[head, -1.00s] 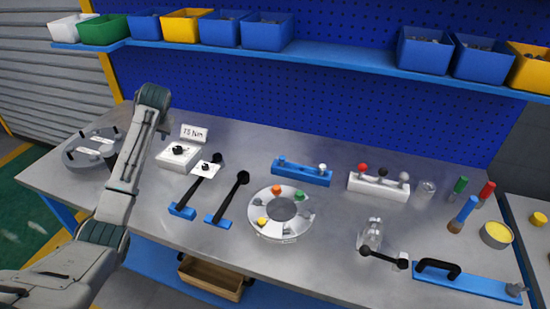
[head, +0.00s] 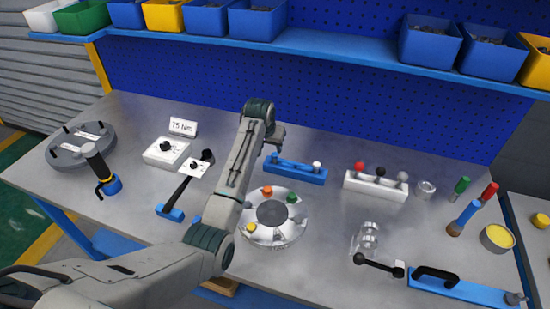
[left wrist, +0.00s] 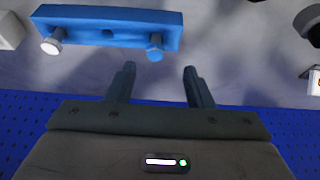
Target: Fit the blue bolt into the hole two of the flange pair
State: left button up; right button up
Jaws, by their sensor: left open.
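The blue bolt (left wrist: 155,50) stands at one end of a blue rack (left wrist: 80,22) in the left wrist view; the rack also holds a white-headed bolt (left wrist: 52,42), with an empty hole between them. In the head view the rack (head: 297,172) lies behind the flange. My left gripper (left wrist: 160,70) is open and empty; the blue bolt lies just beyond its fingertips, roughly in line with the gap. In the head view the left gripper (head: 276,136) is above the rack's left end. The round flange pair (head: 290,235) holds orange, green and yellow bolts; my arm covers its left edge.
A white rack (head: 375,188) with red, black and grey knobs stands right of the blue rack. A glass-like part (head: 366,240) and a black-handled blue tool (head: 460,292) lie front right. A black-handled tool (head: 100,168) stands at left. Blue bins line the shelf above.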

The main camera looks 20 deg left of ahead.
aim_at(275, 155)
pick_arm(q)
jog(key=shift+w+f, duration=0.3)
jog(key=shift+f, duration=0.2)
jog(key=x, duration=0.1)
jog(key=p+x, duration=0.2)
jog(key=x, duration=0.1)
jog(key=shift+d, duration=0.3)
jog(key=shift+w+f, duration=0.2)
jog(key=shift+f, duration=0.15)
pick_arm(e)
jog(key=shift+w+d+r, duration=0.15)
jog(key=shift+w+r, duration=0.15)
jog(key=shift+r, duration=0.3)
jog(key=shift+w+d+r, duration=0.1)
jog(key=shift+w+r, duration=0.15)
jog(key=shift+r, duration=0.3)
pick_arm(q)
grip_shut()
pick_arm(e)
jog(key=shift+a, duration=0.1)
